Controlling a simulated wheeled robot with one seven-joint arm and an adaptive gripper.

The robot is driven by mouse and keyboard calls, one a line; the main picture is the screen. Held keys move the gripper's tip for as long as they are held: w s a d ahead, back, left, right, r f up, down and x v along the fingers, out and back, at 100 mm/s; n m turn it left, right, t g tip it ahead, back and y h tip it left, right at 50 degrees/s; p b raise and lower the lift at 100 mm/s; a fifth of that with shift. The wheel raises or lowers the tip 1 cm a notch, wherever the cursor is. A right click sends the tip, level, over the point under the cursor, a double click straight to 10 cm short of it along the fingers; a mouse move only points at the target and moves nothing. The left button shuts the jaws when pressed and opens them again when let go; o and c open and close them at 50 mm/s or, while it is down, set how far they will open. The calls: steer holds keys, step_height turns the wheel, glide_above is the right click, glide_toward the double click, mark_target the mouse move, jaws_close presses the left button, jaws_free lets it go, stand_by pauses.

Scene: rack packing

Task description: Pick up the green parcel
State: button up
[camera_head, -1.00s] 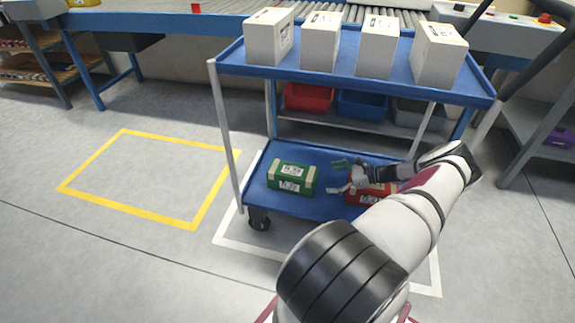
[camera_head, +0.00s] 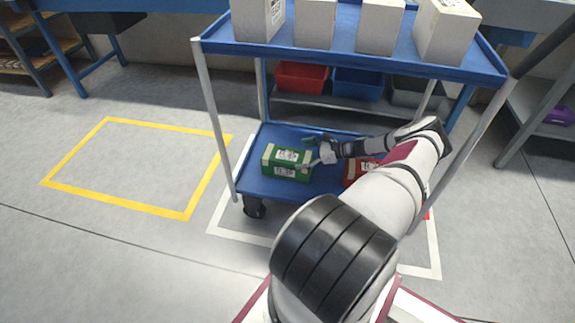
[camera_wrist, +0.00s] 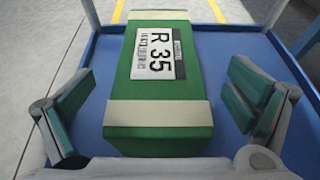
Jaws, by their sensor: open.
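The green parcel (camera_head: 287,162) lies on the left part of the lower shelf of the blue cart. It has pale bands and white labels. In the wrist view the green parcel (camera_wrist: 158,85) fills the middle, its label reading R 35. My gripper (camera_head: 318,153) reaches in from the right, at the parcel's right end. In the wrist view my gripper (camera_wrist: 158,108) is open, with one finger on each side of the parcel's near end and gaps between. A red parcel (camera_head: 356,171) lies to the right on the same shelf, partly hidden by my arm.
The cart's upper shelf (camera_head: 350,59) hangs above and holds several white boxes (camera_head: 258,22). Thin posts (camera_head: 211,115) stand at the corners. Red (camera_head: 301,77) and blue (camera_head: 359,83) bins sit behind. The floor inside the yellow outline (camera_head: 140,165) is clear.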

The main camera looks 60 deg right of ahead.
mark_target(291, 156)
steer(key=b+x, duration=0.2)
steer(key=x, duration=0.2)
steer(key=shift+w+a, duration=0.25)
steer(key=shift+w, duration=0.1)
steer(key=c, duration=1.7)
